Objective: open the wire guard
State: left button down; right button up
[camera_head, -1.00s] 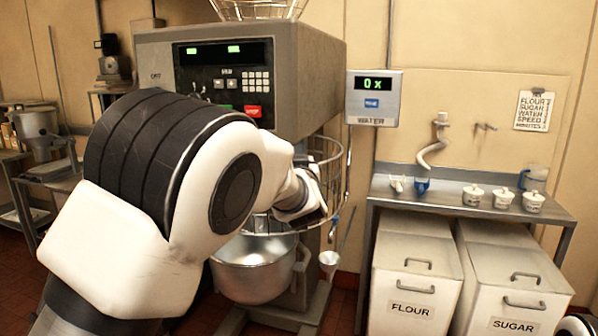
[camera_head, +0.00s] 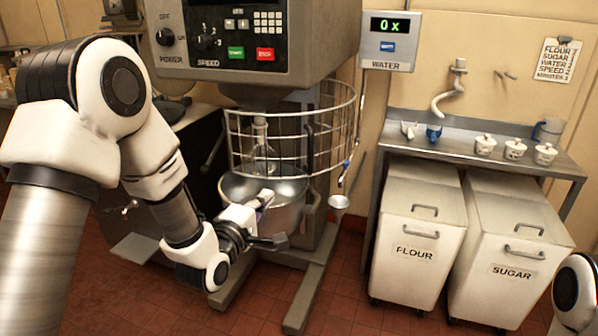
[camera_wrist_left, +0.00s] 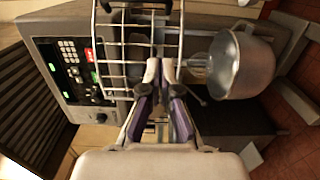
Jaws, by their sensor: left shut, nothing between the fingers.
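The wire guard (camera_head: 300,134) is a curved cage of metal bars around the front of the mixer, above the steel bowl (camera_head: 236,187). My left gripper (camera_head: 265,197) is shut and empty, in front of the bowl and below the guard's lower rim. In the left wrist view the fingertips (camera_wrist_left: 160,66) point at the guard bars (camera_wrist_left: 124,60), with the bowl (camera_wrist_left: 250,68) to their right. I cannot tell whether the fingers touch the bars. My right gripper is not in view.
The mixer body (camera_head: 262,78) with its control panel stands above the guard. A water meter (camera_head: 389,42) hangs to the right. The flour bin (camera_head: 417,240) and sugar bin (camera_head: 512,250) stand under a steel table (camera_head: 465,133).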

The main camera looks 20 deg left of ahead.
pick_arm(q)
jog(key=w+d+p, duration=0.1)
jog(key=w, duration=0.3)
jog(key=w+d+p, duration=0.1)
jog(key=w+p, duration=0.1)
jog(key=w, duration=0.2)
jog(key=w+d+p, duration=0.2)
jog(key=w, duration=0.2)
jog(key=shift+w, duration=0.15)
